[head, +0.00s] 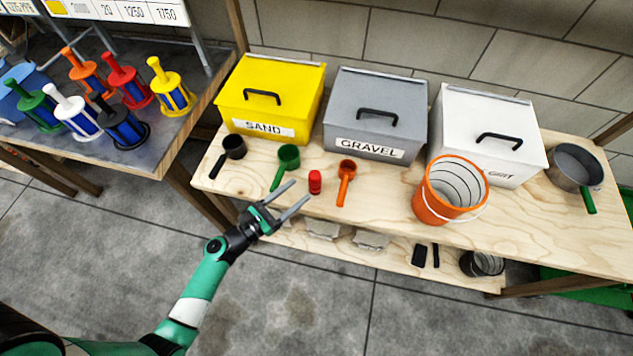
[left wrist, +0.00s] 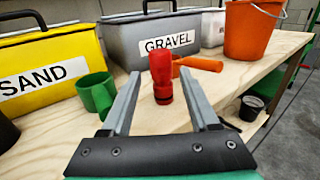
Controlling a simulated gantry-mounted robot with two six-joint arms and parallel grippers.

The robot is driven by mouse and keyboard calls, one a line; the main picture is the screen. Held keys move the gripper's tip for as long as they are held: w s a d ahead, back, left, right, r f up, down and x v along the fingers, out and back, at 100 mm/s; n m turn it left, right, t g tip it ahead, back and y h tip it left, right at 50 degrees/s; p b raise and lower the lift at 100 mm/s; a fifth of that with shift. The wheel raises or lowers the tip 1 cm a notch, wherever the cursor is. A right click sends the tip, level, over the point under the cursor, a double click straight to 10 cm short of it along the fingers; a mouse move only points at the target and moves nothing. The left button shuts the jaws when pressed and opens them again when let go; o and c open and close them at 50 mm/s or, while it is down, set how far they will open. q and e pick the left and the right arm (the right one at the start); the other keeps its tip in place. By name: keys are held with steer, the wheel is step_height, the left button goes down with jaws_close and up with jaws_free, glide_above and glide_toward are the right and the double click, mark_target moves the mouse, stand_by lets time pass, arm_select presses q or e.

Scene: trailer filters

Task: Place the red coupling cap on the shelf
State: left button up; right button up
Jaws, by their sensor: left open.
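The red coupling cap (head: 315,182) stands upright on the wooden shelf top (head: 385,205), near its front edge, between a green scoop and an orange scoop. My left gripper (head: 289,196) is open and empty, its fingers pointing toward the cap from the front left. In the left wrist view the cap (left wrist: 161,76) shows beyond and between the two open fingers (left wrist: 160,92). A gap to the cap seems to remain in the head view. My right gripper is in neither view.
Green scoop (head: 288,158), orange scoop (head: 346,172) and black scoop (head: 233,148) lie nearby. Behind are yellow SAND (head: 262,128), grey GRAVEL (head: 340,118) and white (head: 455,120) bins. An orange bucket (head: 430,205) stands right. The lower shelf (head: 400,262) holds stones and dark items.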

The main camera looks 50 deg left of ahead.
mark_target(310, 183)
arm_select(q)
steer(key=w+b, duration=0.1)
steer(key=w, duration=0.6)
steer(key=shift+w+d+f, duration=0.1)
steer(key=shift+w+f, duration=0.05)
jaws_close()
